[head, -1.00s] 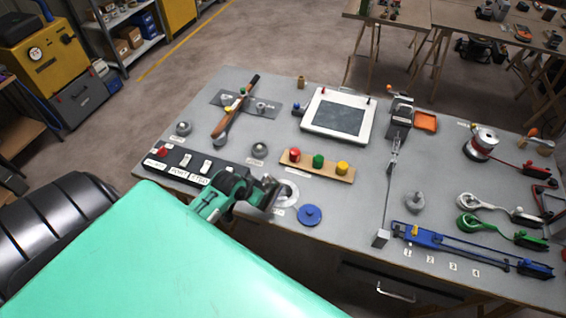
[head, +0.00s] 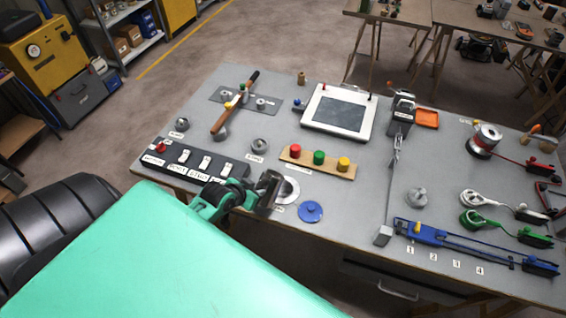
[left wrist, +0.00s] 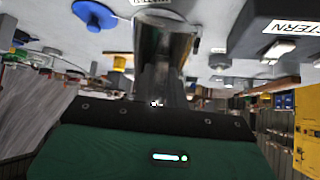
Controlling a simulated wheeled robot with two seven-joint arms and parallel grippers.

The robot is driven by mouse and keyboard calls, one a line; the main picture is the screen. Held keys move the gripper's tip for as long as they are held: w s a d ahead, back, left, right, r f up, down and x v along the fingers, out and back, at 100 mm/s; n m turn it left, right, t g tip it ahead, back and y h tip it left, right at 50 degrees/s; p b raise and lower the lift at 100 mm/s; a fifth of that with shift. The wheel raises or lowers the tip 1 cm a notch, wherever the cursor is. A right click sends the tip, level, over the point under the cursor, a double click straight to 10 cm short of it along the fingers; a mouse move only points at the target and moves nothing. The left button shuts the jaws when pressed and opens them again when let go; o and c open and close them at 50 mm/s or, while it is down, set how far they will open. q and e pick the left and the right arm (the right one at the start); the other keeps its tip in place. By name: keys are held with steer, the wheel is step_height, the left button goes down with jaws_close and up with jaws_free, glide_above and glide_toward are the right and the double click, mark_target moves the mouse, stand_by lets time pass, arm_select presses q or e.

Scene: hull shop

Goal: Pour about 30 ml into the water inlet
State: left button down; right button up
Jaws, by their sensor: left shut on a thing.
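My left gripper (head: 256,194) is shut on a dark metal cup (head: 270,186) over the near edge of the grey bench. In the left wrist view the shiny cup (left wrist: 165,50) fills the middle, and its rim is at the top. The cup looks tilted in the head view; I cannot see its contents or any stream. A pale round fitting (head: 290,189) lies on the bench just beside and partly behind the cup. It may be the water inlet, but its small label is unreadable. My right gripper is not in view.
A blue disc with a knob (head: 310,211) lies right of the fitting. A black switch panel (head: 190,160) is to the left. A wooden strip with coloured buttons (head: 318,161) lies behind. A blue slider rail (head: 475,246) is at the right.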

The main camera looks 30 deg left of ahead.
arm_select(q)
steer(key=shift+s+f+t+b, duration=0.2)
steer(key=shift+f+t+b, duration=0.4)
steer(key=shift+f+b, duration=0.6)
steer(key=shift+s+f+t+b, duration=0.1)
steer(key=shift+s+t+b, duration=0.35)
steer(key=shift+b, duration=0.3)
steer(key=shift+s+a+f+t+h+b, duration=0.15)
steer(key=shift+s+f+t+b, duration=0.6)
steer(key=shift+b, duration=1.7)
steer(key=shift+s+d+f+t+h+b, duration=0.15)
steer(key=shift+f+t+b, duration=0.75)
steer(key=shift+t+b, duration=1.1)
steer(key=shift+s+a+f+t+h+b, duration=0.2)
steer(key=shift+s+f+t+b, duration=0.5)
steer(key=shift+b, duration=2.2)
